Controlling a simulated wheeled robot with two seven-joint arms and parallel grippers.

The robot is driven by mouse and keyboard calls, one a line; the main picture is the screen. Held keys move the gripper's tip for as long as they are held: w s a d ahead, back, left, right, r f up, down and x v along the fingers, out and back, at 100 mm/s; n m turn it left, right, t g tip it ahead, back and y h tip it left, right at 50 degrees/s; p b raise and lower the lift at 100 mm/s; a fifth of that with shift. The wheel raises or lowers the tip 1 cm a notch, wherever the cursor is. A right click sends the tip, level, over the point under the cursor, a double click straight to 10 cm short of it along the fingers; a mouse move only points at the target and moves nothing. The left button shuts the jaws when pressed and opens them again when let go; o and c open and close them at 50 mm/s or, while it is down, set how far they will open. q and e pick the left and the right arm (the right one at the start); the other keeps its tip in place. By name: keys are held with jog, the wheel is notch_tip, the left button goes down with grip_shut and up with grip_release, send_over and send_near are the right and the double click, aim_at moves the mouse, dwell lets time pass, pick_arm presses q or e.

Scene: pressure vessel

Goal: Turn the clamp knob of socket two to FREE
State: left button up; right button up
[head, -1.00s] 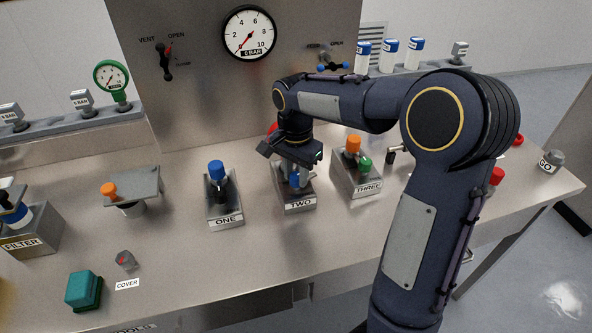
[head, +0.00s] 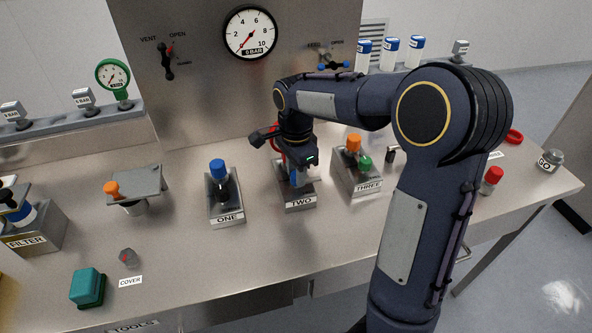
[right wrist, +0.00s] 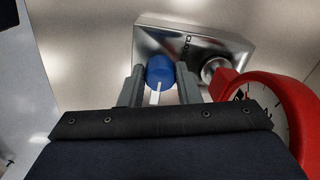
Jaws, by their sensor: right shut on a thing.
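Socket two is a grey metal block (head: 300,202) labelled TWO, in the middle of the bench. Its clamp knob is blue with a white line, and shows in the right wrist view (right wrist: 160,70). My right gripper (head: 296,178) is over the block from above, its two fingers (right wrist: 160,84) on either side of the knob and shut on it. In the head view the gripper hides most of the knob. I cannot read any FREE mark. A red-rimmed gauge (right wrist: 277,108) stands beside the gripper on this block. My left gripper is out of view.
Socket one (head: 226,208), with a blue-topped part, stands to the left. Socket three (head: 358,184), with orange and green parts, is close on the right. A grey cover plate (head: 140,182) with an orange knob stands further left.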

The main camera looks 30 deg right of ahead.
jog(key=o, duration=1)
notch_tip(320, 180, up, 8)
jog(key=shift+f, duration=0.1)
jog(key=shift+s, duration=0.1)
